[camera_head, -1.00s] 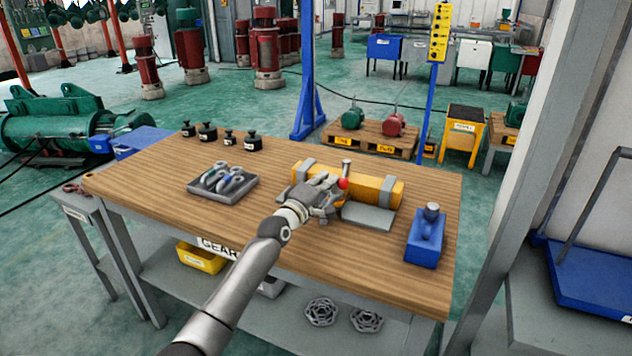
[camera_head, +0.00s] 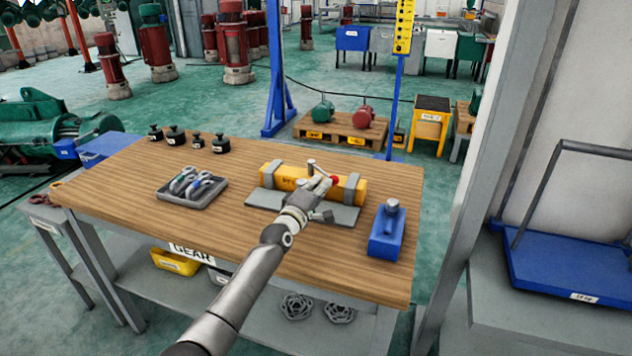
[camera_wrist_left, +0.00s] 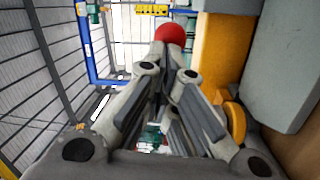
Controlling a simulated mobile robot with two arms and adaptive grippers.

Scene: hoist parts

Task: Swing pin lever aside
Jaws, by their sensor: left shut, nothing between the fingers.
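The lever with its red knob (camera_head: 335,180) sits at the top of a yellow cylinder-like body (camera_head: 283,177) on the workbench. A short grey post (camera_head: 311,163) stands at the lever's inner end, and the lever points right and slightly toward me. My left gripper (camera_head: 322,190) is shut and empty, its fingertips close beside the red knob. In the left wrist view the red knob (camera_wrist_left: 170,35) shows just past the fingertips; I cannot tell whether they touch. The fingers hide part of the lever and body. My right gripper is not in view.
A grey plate (camera_head: 262,199) lies under the yellow body. A blue block with a grey knob (camera_head: 386,240) stands at the bench's right end. A grey tool tray (camera_head: 172,194) is to the left, with several black weights behind it. The wooden front left is clear.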

